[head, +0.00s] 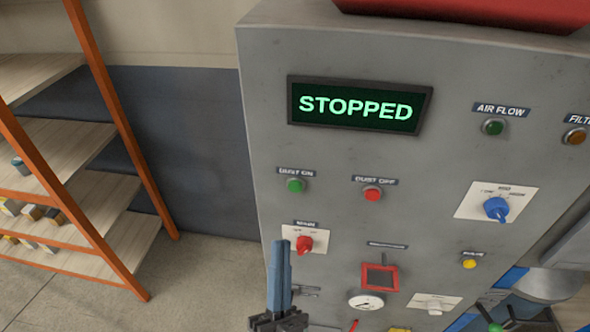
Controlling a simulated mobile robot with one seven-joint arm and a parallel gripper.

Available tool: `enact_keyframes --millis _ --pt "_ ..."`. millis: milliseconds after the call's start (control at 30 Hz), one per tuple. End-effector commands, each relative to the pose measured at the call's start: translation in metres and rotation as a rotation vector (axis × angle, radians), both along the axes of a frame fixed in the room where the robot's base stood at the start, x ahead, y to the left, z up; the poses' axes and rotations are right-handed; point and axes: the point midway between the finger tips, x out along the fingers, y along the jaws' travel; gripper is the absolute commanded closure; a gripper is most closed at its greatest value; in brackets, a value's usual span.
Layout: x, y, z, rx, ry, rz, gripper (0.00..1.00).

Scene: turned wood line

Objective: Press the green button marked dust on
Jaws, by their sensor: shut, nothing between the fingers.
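The green button (296,185) sits on the left part of a grey control panel (430,160), under a label reading "DUST ON" (296,172). The display (358,105) above it reads "STOPPED" in green letters. My gripper (280,245) is at the lower middle, with its blue fingers pointing up and shut together with nothing between them. The fingertips appear below the green button in the picture, left of the red main switch. I cannot tell how far they are from the panel face.
A red button marked "DUST OFF" (372,194) is right of the green one. A red main switch (305,244) is below it. A blue rotary knob (497,208), a yellow button (469,264) and a green air flow lamp (493,127) are farther right. An orange-framed shelf (95,110) stands left, with bare floor between.

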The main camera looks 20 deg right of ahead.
Motion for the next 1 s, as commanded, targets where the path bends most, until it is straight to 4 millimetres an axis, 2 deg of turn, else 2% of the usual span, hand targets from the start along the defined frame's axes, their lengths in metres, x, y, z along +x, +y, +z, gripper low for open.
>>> enact_keyframes --millis 267,433,1000 --pt "0.001 0.0 -0.001 0.0 0.0 0.0 1.0" --pt "0.008 -0.004 -0.001 -0.001 -0.001 0.0 1.0" --pt "0.066 -0.044 -0.004 -0.001 -0.002 0.0 1.0"
